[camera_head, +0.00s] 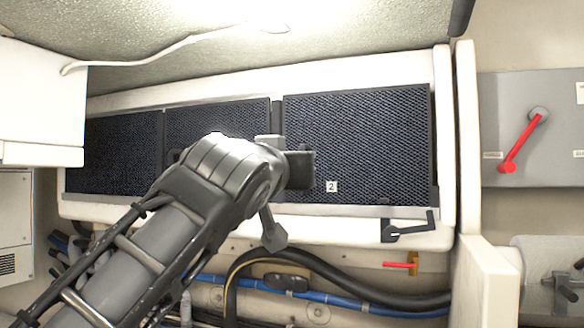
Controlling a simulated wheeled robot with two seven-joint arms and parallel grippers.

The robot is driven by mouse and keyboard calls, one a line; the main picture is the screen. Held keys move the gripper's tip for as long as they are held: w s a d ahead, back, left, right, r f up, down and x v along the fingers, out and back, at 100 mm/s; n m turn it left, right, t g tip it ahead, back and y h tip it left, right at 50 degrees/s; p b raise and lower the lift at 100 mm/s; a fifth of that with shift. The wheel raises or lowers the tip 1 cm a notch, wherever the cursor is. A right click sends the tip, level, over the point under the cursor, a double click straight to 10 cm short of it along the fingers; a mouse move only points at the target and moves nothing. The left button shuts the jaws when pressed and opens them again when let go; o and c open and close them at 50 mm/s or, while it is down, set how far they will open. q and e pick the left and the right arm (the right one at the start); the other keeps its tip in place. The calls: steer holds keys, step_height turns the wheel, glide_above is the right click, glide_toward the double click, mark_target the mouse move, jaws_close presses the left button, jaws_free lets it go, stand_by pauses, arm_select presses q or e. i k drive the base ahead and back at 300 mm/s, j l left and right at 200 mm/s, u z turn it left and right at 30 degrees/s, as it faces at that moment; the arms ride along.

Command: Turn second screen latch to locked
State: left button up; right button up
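Dark mesh screens sit side by side in a pale frame; the rightmost screen (365,140) carries a "2" label (331,187). A dark angled latch (408,231) is at this screen's lower right corner, with its round pivot at the left and its arm reaching right to an upturned end. My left gripper (300,168) is in front of the left part of the numbered screen, apart from this latch. Dark parts at the right edge look like my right gripper (566,284), partly cut off.
A red lever (522,142) stands tilted on a grey panel at the right. A small red handle (402,265) is below the latch. Black and blue hoses (350,303) run below the frame. A white box (40,95) juts in at the left; a pale cable (150,62) crosses above.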

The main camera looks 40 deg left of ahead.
mark_target(392, 235)
steer(key=k, duration=1)
